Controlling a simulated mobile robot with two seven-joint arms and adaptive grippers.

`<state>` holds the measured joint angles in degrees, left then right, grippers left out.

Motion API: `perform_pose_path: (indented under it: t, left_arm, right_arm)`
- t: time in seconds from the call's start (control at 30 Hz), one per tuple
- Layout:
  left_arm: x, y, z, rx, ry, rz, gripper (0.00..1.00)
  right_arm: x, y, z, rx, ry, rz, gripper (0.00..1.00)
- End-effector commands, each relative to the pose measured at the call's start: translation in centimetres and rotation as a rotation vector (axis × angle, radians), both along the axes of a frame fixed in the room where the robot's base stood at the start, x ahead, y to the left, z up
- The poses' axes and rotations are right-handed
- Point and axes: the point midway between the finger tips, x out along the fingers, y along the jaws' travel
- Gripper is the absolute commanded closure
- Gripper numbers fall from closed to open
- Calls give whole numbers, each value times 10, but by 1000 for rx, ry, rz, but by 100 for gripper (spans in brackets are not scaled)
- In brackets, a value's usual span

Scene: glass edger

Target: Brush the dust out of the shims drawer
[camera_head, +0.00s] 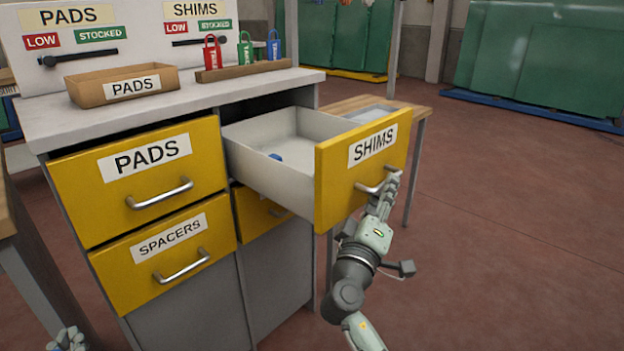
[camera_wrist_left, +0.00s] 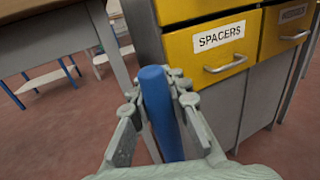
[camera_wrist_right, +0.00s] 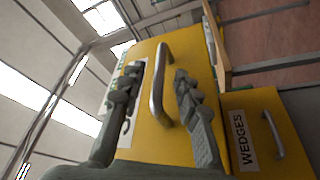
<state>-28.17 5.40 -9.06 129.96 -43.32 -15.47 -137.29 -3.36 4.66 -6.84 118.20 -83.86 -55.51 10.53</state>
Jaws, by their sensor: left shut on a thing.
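The yellow-fronted SHIMS drawer (camera_head: 335,190) is pulled out of the cabinet; its pale inside shows a small blue thing (camera_head: 276,157). I cannot make out dust at this size. My right gripper (camera_head: 388,182) is at the drawer's bar handle. In the right wrist view its fingers (camera_wrist_right: 155,95) stand apart on either side of the handle (camera_wrist_right: 158,85), with gaps visible. My left gripper (camera_head: 68,340) is low at the bottom left corner. In the left wrist view it is shut on a blue rod-like handle (camera_wrist_left: 160,110); no bristles show.
The PADS drawer (camera_head: 90,200) and SPACERS drawer (camera_head: 120,280) are closed. A PADS tray (camera_head: 90,92) and several coloured tags (camera_head: 245,50) in a holder stand on the cabinet top. A small wooden table (camera_head: 415,115) is behind the open drawer. Floor is clear at right.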

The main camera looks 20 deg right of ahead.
Motion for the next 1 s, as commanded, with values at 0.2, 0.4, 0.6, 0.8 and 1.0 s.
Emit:
perform_pose_path:
  t: [0.2,0.4,0.6,0.8,1.0]
  left_arm:
    - [0,0,0,0,-1,0,100]
    - [0,0,0,0,-1,0,100]
    - [0,0,0,0,-1,0,100]
    - [0,0,0,0,-1,0,100]
    - [0,0,0,0,-1,0,100]
  right_arm:
    - [-32,36,-12,2,4,1,68]
    - [-51,57,-18,2,2,1,68]
    - [-57,64,-19,1,1,0,68]
    - [-57,64,-19,1,0,-1,68]
    - [-57,64,-19,1,-1,-1,68]
